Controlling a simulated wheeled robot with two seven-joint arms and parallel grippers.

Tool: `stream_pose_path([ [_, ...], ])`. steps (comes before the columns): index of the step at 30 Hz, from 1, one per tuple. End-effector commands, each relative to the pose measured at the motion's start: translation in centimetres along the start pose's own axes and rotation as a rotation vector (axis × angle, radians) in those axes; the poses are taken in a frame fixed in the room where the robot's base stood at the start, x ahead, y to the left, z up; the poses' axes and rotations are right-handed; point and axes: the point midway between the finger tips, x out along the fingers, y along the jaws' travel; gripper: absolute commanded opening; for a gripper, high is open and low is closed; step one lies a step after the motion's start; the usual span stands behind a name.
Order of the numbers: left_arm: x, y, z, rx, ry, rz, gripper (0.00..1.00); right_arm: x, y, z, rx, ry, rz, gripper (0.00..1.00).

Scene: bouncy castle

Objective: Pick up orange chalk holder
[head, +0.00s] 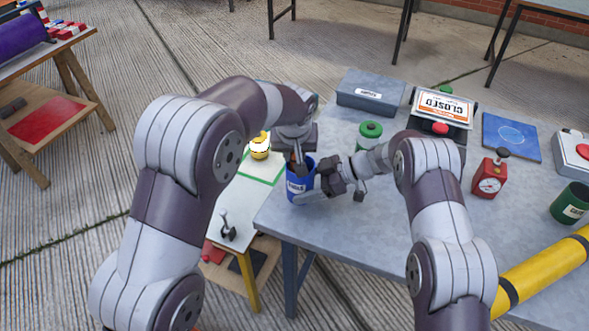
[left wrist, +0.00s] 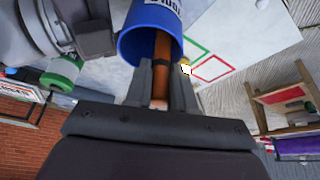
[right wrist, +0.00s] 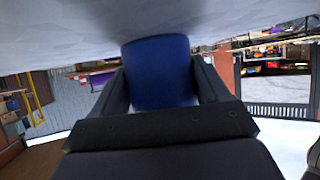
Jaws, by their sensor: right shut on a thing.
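A blue cup (head: 297,186) with a white label stands upright near the front left corner of the grey table. My right gripper (head: 333,176) is shut on it from the right; the right wrist view shows the cup's blue wall (right wrist: 160,72) between the fingers. The orange chalk holder (left wrist: 162,48) stands in the cup, with a dark band and a pale end. My left gripper (left wrist: 163,78) is above the cup, its fingers close on either side of the holder. I cannot tell whether they grip it. In the head view my left gripper (head: 301,162) mostly hides the holder.
A yellow tube (head: 540,265) lies at the front right. A low white table (head: 245,188) is at left.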

Motion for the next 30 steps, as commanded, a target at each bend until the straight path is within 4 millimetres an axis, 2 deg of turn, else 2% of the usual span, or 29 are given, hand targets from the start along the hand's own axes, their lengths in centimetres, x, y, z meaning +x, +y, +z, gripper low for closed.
stream_pose_path([
  [5,-0.2,0.0,-0.1,0.000,0.001,0.000,0.00,0.0,0.0,0.0,0.000,0.000,0.000,0.58],
  [7,-1.0,0.0,-0.5,0.000,0.004,0.001,0.00,0.0,0.0,0.0,0.000,0.000,0.000,0.58],
  [15,-7.0,0.0,-3.0,-0.001,0.005,0.000,0.00,0.0,0.0,0.0,0.000,0.000,0.000,0.58],
  [18,-8.5,0.0,-3.6,0.000,0.002,-0.001,0.00,0.0,0.0,0.0,0.000,0.000,0.000,0.58],
  [22,-9.2,0.0,-3.8,-0.001,-0.001,-0.001,0.00,0.0,0.0,0.0,0.000,0.000,0.000,0.58],
  [28,-9.3,0.0,-3.8,0.000,-0.001,-0.001,0.00,0.0,0.0,0.0,0.000,0.000,0.000,0.58],
  [29,-9.3,0.0,-3.8,0.000,-0.001,-0.001,0.00,0.0,0.0,0.0,0.000,0.000,0.000,0.84],
  [30,-9.3,0.0,-3.8,0.000,0.000,-0.001,0.00,0.0,0.0,0.0,0.000,0.000,0.000,0.97],
])
